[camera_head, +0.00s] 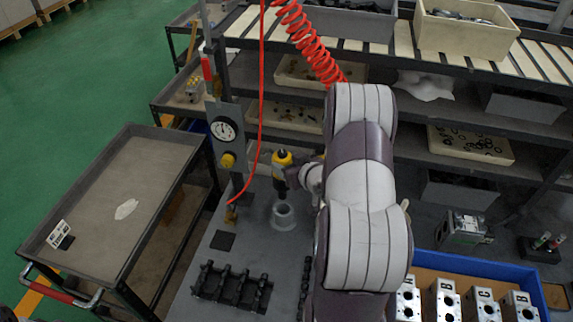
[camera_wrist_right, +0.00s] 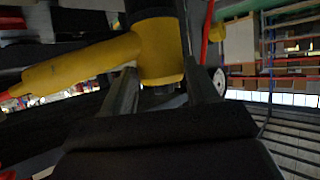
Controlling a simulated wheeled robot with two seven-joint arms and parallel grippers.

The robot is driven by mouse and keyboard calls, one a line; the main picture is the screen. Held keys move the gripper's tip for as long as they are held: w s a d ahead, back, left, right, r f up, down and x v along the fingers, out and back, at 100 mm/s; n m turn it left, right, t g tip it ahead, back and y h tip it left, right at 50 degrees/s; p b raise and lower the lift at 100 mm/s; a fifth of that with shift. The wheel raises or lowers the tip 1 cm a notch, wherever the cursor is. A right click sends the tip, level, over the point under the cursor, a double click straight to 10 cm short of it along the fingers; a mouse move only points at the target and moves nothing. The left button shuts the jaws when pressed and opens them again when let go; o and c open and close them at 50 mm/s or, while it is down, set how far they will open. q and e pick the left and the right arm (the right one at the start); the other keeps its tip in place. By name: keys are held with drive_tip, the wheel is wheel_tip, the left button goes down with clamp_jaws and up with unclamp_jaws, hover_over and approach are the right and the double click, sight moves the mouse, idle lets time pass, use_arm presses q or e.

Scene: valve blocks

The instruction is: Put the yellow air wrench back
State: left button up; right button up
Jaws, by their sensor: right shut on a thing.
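The yellow air wrench (camera_head: 283,158) hangs upright, its dark lower end pointing down toward a grey round holder (camera_head: 283,215) on the bench. I cannot tell whether its tip touches the holder. My right gripper (camera_head: 294,174) is shut on the wrench from the right side, partly hidden by my own arm. In the right wrist view the wrench (camera_wrist_right: 158,48) stands between the two fingers of the gripper (camera_wrist_right: 163,85), with its yellow handle reaching left. My left gripper is not in view.
A gauge panel (camera_head: 224,128) on a post stands left of the wrench. A red coiled hose (camera_head: 310,42) hangs above. A black rack (camera_head: 232,288) lies on the bench in front. A blue tray (camera_head: 535,278) with lettered valve blocks is at right, a grey cart (camera_head: 100,170) at left.

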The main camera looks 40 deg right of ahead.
drive_tip(key=shift+s+r, duration=0.1)
drive_tip(key=shift+r, duration=0.1)
drive_tip(key=shift+d+f+b, duration=0.1)
drive_tip(key=shift+f+b, duration=1.9)
drive_tip(key=shift+f, duration=0.45)
wheel_tip(320, 180, down, 7)
drive_tip(key=b, duration=0.5)
idle(1.9)
